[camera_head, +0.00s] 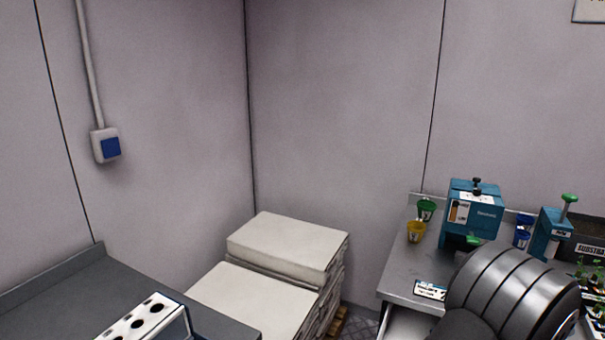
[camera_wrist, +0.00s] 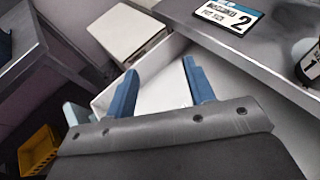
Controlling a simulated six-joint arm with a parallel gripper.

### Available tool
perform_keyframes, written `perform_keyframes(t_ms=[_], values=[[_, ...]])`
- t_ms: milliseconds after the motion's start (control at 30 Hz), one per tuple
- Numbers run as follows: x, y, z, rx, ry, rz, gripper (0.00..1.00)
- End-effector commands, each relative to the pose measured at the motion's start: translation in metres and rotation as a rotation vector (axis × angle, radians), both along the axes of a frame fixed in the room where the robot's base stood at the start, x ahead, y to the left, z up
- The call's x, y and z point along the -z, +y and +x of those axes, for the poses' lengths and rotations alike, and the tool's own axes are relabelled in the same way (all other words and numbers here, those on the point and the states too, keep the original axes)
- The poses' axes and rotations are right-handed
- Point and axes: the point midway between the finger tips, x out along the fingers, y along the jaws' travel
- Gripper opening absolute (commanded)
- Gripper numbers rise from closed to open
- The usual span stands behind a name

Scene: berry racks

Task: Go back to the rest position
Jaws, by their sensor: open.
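My gripper (camera_wrist: 160,66) shows in the wrist view with its two blue fingers apart and nothing between them. Its fingers stand over a white open bin or drawer beside a grey metal bench (camera_wrist: 262,50). A card marked 2 (camera_wrist: 228,15) lies on that bench beyond the fingers. In the head view my gripper is not to be seen. A dark ribbed part covers some of the right bench there.
The right bench holds a blue machine (camera_head: 474,212), a green cup (camera_head: 426,208), a yellow cup (camera_head: 416,232) and a label card (camera_head: 430,290). White stacked slabs (camera_head: 285,245) stand mid-floor. A grey counter (camera_head: 85,290) is at left. A yellow crate (camera_wrist: 38,148) sits low left.

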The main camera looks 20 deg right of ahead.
Motion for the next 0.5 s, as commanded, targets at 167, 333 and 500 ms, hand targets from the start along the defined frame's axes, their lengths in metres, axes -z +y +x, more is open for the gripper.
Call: perform_keyframes(t_ms=[167,333,500], values=[[-0.006,0.014,0.035,-0.009,0.000,-0.002,0.49],[-0.010,0.029,0.065,-0.014,0.000,0.000,0.49],[-0.015,0.045,0.095,-0.019,0.000,-0.001,0.49]])
